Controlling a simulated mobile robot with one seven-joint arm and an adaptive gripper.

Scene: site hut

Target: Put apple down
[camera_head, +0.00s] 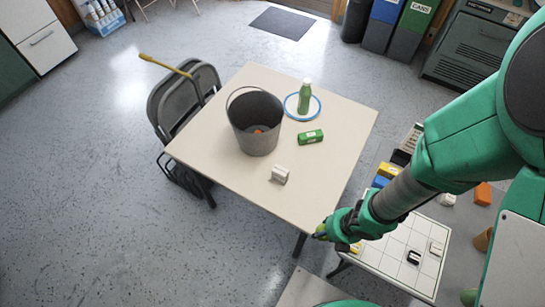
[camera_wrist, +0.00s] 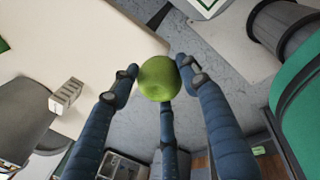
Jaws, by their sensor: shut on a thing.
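My gripper (camera_head: 326,230) is at the near right corner of the cream table (camera_head: 225,158). In the wrist view its three dark blue fingers are closed around a green apple (camera_wrist: 158,76). In the head view the apple is mostly hidden by my gripper, with only a bit of yellow-green showing. In the wrist view the table's edge lies behind the apple, up and to the left. I cannot tell how high the apple is held.
A white gridded table (camera_head: 390,268) with several items is at lower right. A folding chair (camera_head: 165,100) is at left.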

